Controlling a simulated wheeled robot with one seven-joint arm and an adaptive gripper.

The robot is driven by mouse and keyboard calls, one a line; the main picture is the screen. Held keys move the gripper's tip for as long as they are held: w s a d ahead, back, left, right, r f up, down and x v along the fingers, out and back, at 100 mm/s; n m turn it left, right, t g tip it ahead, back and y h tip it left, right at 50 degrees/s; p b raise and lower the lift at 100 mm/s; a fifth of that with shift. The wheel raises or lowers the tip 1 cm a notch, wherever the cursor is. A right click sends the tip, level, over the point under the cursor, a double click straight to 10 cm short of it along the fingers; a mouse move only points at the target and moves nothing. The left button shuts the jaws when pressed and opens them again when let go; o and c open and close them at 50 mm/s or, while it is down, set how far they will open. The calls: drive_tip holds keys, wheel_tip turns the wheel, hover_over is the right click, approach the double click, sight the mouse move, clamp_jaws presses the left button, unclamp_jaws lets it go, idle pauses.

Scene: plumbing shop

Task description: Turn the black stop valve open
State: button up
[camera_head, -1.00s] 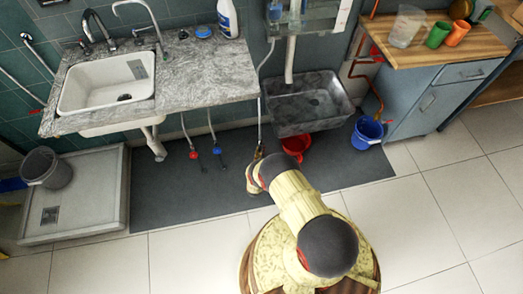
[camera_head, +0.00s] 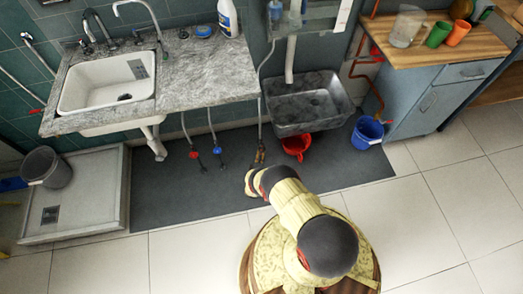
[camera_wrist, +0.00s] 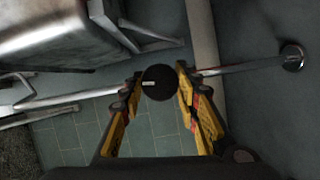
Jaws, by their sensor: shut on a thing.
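The black stop valve (camera_wrist: 160,83) shows its round dark handle in the wrist view, with a small pale label on its left side. A silvery pipe meets it from the left and another runs off to the right. My gripper (camera_wrist: 161,80) has its yellow-and-black fingers on both sides of the handle and is shut on it. In the head view my gripper (camera_head: 260,156) is low by the wall, between the counter and the grey basin. The valve cannot be made out there.
Red (camera_head: 193,154) and blue (camera_head: 217,150) valves hang under the counter at left. A blue bucket (camera_head: 367,132) stands at right. The dark mat is otherwise mostly clear.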

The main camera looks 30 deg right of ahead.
drive_tip(key=shift+a, duration=0.1)
drive_tip(key=o, duration=1.1)
drive_tip(key=shift+o, duration=0.4)
drive_tip(key=v, duration=1.2)
